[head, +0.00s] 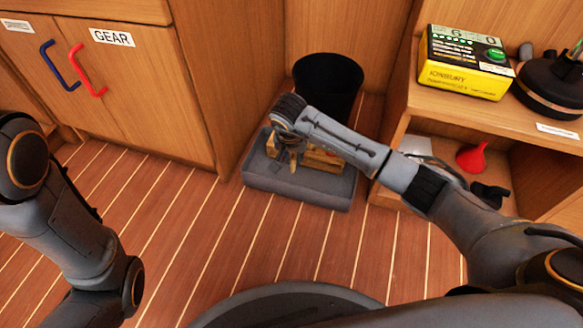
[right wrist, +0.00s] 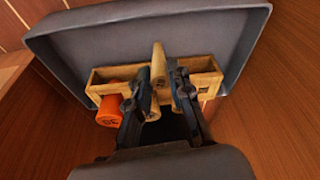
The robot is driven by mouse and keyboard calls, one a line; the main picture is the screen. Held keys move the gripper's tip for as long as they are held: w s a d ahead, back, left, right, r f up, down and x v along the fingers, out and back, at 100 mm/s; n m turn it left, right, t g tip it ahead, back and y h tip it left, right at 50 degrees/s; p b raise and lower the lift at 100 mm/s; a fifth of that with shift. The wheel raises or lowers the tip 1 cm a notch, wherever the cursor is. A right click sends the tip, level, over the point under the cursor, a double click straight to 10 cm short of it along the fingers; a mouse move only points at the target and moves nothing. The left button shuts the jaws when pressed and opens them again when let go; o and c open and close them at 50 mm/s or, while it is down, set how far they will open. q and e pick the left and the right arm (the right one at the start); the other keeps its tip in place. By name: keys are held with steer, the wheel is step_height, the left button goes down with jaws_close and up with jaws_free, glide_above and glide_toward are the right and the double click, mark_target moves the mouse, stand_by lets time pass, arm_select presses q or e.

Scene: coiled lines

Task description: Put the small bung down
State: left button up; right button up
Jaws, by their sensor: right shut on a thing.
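My right gripper (head: 286,157) reaches down over a grey tray (head: 290,188) on the floor. In the right wrist view its two dark fingers (right wrist: 162,76) are shut on a pale wooden bung (right wrist: 158,62). The bung stands out between the fingertips, over a narrow wooden box (right wrist: 107,76) in the tray. That box also shows in the head view (head: 325,160). The fingers hide part of the box, and I cannot tell whether the bung touches it. My left arm shows at the left, but its gripper is out of view.
An orange cylinder (right wrist: 110,110) with dark lettering is beside the box. A black bin (head: 328,84) stands behind the tray. A cabinet marked GEAR (head: 130,90) is at the left. A shelf at the right holds a yellow and black box (head: 463,76) and a red funnel (head: 472,157).

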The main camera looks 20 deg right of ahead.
mark_target(291, 162)
step_height(291, 162, down, 4)
steer(key=shift+w+a+r+b, duration=0.1)
steer(key=shift+w+a+b, duration=0.05)
steer(key=shift+b, duration=0.9)
steer(key=shift+r, duration=0.2)
steer(key=shift+f, duration=0.2)
steer(key=o, duration=0.8)
steer(key=p+v, duration=0.8)
steer(key=v, duration=0.4)
steer(key=shift+r, duration=0.15)
steer(key=shift+a, duration=0.1)
